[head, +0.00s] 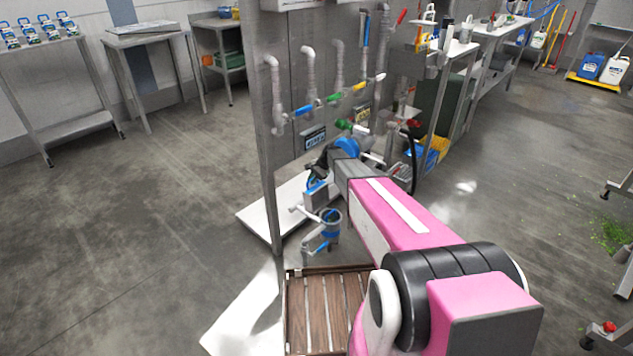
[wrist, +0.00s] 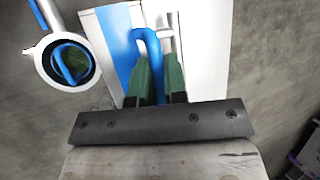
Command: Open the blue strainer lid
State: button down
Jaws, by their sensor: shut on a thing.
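In the wrist view, my gripper (wrist: 158,68) has its green fingers closed around a bent blue handle (wrist: 149,42). I cannot tell for certain whether this handle belongs to the strainer lid. Left of the fingers is a round housing with a white rim (wrist: 41,68). Inside its rim are a blue loop and something dark green. In the head view, a small grey strainer with blue parts (head: 327,229) is low beside the panel's foot. My gripper is just above it, at the end of my pink arm, and its fingertips are hard to make out there.
A tall grey pipe panel (head: 268,130) with coloured valve handles stands beside my arm. A slatted wooden crate (head: 287,310) is below. Tables line the left wall, and a workbench (head: 465,48) stands behind at right. The floor at left is clear.

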jog(key=shift+w+a+f, duration=0.2)
jog(key=shift+w+a, duration=0.1)
dwell(0.4)
jog(key=c, duration=1.2)
grip_release()
jog(key=v, duration=1)
jog(key=shift+d+r, duration=0.15)
jog(key=shift+r, duration=0.2)
